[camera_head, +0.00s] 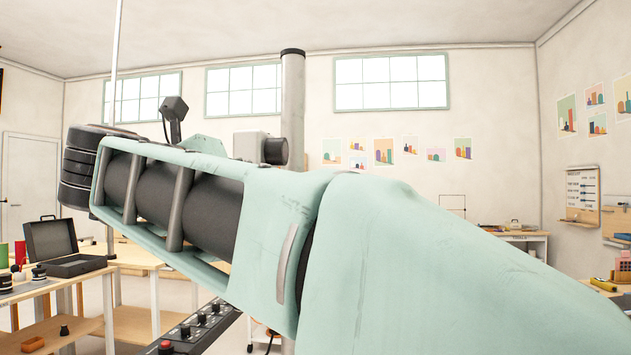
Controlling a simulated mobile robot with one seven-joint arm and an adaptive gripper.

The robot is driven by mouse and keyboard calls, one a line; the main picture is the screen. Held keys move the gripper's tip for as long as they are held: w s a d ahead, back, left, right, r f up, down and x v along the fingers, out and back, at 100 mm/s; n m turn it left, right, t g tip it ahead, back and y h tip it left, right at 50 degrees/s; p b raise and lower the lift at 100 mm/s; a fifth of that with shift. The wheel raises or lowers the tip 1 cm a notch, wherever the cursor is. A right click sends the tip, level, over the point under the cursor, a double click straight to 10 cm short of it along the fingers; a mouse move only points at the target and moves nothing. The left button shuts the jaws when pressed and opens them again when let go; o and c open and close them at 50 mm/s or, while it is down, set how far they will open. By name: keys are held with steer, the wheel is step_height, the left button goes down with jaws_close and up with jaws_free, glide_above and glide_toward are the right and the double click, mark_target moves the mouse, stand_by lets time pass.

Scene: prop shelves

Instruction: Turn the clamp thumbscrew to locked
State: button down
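A pale grey block (250,146) with a dark round knob (275,151) sits against an upright metal pole (292,95), just above my mint-green arm. It may be the clamp and its thumbscrew, but I cannot tell for sure, nor read whether it is locked. My arm crosses the view from the lower right to the left and hides the middle of the pole. It ends in dark ribbed rings at the left. I see no gripper fingers, so my gripper is not in view.
A dark lamp-like head (174,108) on a thin stalk rises behind my arm. A black control panel (200,325) with knobs lies below it. An open black case (62,245) stands on the left table. A bench (520,236) is at the back right.

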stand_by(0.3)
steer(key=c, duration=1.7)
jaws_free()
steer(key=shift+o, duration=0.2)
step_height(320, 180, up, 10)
